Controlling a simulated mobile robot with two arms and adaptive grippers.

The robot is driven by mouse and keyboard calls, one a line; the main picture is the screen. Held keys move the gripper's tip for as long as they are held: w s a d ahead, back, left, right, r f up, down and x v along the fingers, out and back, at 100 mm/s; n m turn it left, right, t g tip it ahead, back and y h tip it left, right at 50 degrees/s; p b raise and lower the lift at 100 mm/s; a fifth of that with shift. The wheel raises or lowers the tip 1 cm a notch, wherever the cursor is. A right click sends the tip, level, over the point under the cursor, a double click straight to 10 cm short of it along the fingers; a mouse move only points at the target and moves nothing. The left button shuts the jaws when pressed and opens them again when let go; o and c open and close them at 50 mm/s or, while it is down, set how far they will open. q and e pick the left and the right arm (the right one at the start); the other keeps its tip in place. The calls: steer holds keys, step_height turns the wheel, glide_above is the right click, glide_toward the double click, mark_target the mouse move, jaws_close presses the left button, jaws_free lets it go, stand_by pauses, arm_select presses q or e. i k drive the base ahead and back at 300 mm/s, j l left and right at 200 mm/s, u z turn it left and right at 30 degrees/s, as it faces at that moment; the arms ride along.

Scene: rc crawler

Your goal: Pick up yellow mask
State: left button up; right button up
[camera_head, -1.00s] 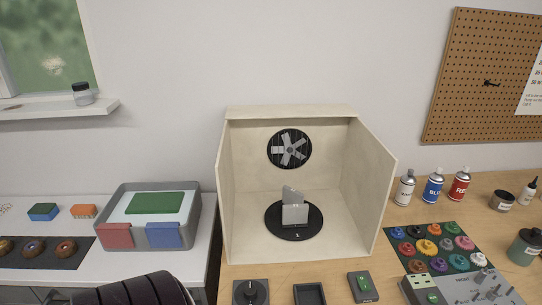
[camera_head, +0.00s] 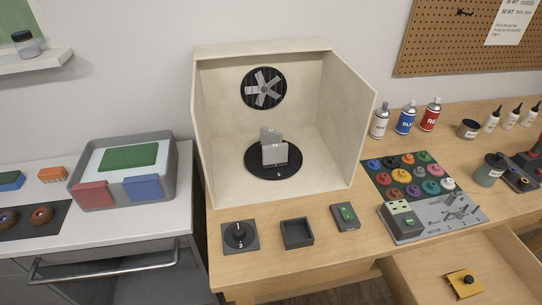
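A yellow item with a dark round part on it, which looks like the yellow mask (camera_head: 458,288), lies in an open wooden drawer (camera_head: 420,286) at the lower right of the head view. It lies flat near the picture's bottom edge and looks small from here. Neither of my grippers is in view, so nothing shows near the mask.
A wooden booth (camera_head: 209,128) with a fan and a turntable stands on the wooden workbench (camera_head: 375,213). A dark mat (camera_head: 370,176) of colourful round parts, spray cans (camera_head: 405,118) and a grey fixture plate (camera_head: 463,222) lie right of it. A grey tub (camera_head: 171,180) stands left.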

mark_target(466, 283)
steer(key=k+l+u, duration=0.1)
steer(key=l, duration=0.3)
steer(key=l+u, duration=0.1)
steer(key=l, duration=0.35)
steer(key=k+l+u, duration=0.15)
steer(key=l, duration=0.25)
steer(key=k+l+u, duration=0.1)
steer(key=l, duration=0.25)
steer(key=k+l+u, duration=0.1)
steer(key=l, duration=0.3)
steer(key=k, duration=0.1)
